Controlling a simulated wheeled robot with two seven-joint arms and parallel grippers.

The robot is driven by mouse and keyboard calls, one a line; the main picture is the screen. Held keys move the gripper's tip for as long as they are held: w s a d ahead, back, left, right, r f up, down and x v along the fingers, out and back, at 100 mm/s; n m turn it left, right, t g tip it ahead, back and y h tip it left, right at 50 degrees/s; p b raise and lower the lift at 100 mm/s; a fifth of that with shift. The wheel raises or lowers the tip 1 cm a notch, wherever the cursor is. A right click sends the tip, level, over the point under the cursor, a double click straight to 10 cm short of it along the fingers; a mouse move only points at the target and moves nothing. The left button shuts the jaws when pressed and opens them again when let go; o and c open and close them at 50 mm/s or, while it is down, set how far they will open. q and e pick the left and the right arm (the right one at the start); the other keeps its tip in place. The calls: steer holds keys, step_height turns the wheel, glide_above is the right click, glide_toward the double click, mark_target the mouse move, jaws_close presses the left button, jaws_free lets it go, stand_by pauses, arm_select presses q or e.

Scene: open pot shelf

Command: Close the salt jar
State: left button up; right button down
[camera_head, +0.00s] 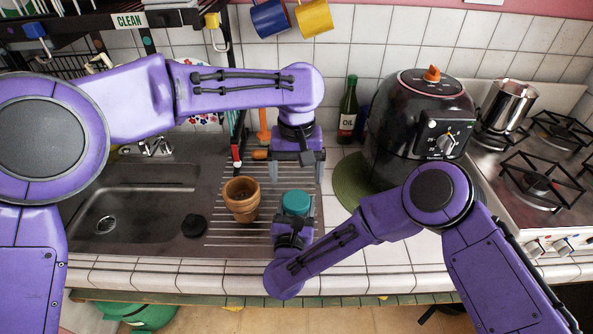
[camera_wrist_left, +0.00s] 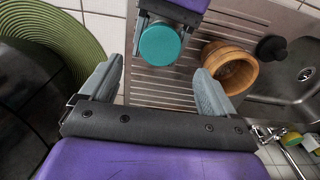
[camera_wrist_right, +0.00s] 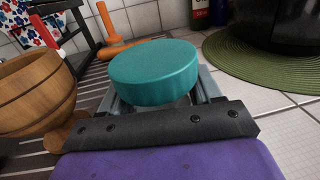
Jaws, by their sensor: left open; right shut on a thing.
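The salt jar's round teal lid (camera_head: 296,202) shows on the drainboard side of the counter. It also shows in the left wrist view (camera_wrist_left: 160,45) and large in the right wrist view (camera_wrist_right: 153,72). A small clear part of the jar (camera_wrist_right: 160,108) shows beneath it; most of the jar is hidden. My right gripper (camera_head: 293,222) is shut on the jar just below the lid. Whether the lid is seated fully I cannot tell. My left gripper (camera_head: 297,158) is open and empty, behind and above the lid, fingers pointing down. Its fingers also show in the left wrist view (camera_wrist_left: 156,78).
A wooden pot (camera_head: 241,198) stands close left of the jar. A black stopper (camera_head: 194,225) lies by the sink (camera_head: 130,205). The green mat (camera_head: 352,185) and black fryer (camera_head: 415,125) are to the right. An oil bottle (camera_head: 348,110) stands behind.

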mark_target(297, 199)
arm_select(q)
step_height(297, 199, down, 8)
steer(key=shift+f, duration=0.1)
stand_by(0.4)
steer(key=c, duration=1.1)
steer(key=m, duration=0.5)
steer(key=shift+m, duration=0.4)
steer(key=m, duration=0.4)
steer(key=o, duration=1.2)
